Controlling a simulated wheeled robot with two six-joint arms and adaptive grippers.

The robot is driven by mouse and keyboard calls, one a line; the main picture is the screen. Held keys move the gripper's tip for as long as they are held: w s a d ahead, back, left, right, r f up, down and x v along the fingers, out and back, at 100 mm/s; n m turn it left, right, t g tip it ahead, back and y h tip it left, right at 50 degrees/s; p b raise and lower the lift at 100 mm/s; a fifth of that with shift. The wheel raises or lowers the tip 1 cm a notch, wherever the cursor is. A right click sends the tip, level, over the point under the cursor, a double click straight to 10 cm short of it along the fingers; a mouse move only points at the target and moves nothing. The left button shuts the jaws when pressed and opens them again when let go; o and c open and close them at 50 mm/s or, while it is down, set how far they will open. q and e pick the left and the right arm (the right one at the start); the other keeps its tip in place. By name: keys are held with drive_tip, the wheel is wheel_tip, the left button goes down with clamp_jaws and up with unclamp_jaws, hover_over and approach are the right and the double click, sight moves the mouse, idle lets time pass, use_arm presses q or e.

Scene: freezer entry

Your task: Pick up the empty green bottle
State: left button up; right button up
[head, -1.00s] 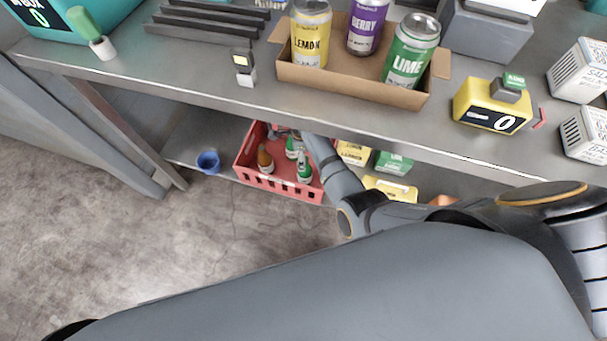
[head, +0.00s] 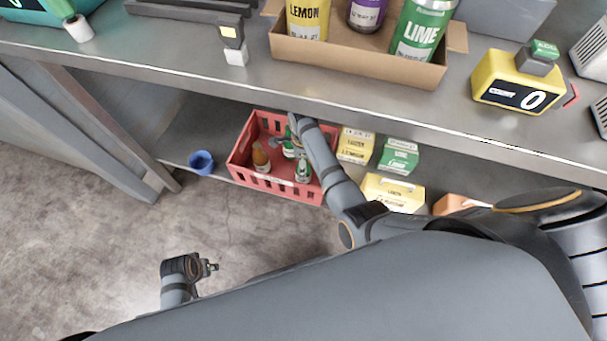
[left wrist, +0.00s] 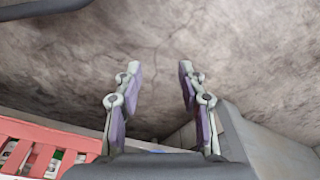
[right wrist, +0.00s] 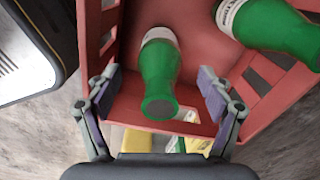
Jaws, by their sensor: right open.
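A red crate (head: 285,190) on the lower shelf holds green bottles and an orange-brown bottle (head: 261,158). One green bottle (head: 303,170) stands near the crate's front right, another green bottle (head: 288,148) further back. My right gripper (right wrist: 160,76) is open over the crate. In the right wrist view, a green bottle (right wrist: 160,70) with a dark mouth lies between its fingers, apparently untouched; a second green bottle (right wrist: 268,26) is at the upper right. I cannot tell which bottle is empty. My left gripper (left wrist: 158,66) is open and empty above the floor.
The counter edge (head: 330,112) overhangs the crate. A blue cup (head: 201,162) stands left of it. Yellow boxes (head: 393,192) and a green box (head: 398,155) are to its right. A cardboard tray (head: 355,62) of cans is on the counter. The floor in front is clear.

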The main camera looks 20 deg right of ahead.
drive_tip(key=shift+f+b, duration=0.85)
drive_tip(key=shift+f, duration=0.1)
drive_tip(key=c, duration=1.2)
use_arm(q)
wheel_tip(320, 180, up, 7)
drive_tip(key=d, duration=0.1)
drive_tip(key=shift+w+d, duration=0.2)
drive_tip(key=shift+d, duration=0.1)
drive_tip(key=shift+r, duration=0.1)
use_arm(e)
drive_tip(key=shift+r, duration=0.1)
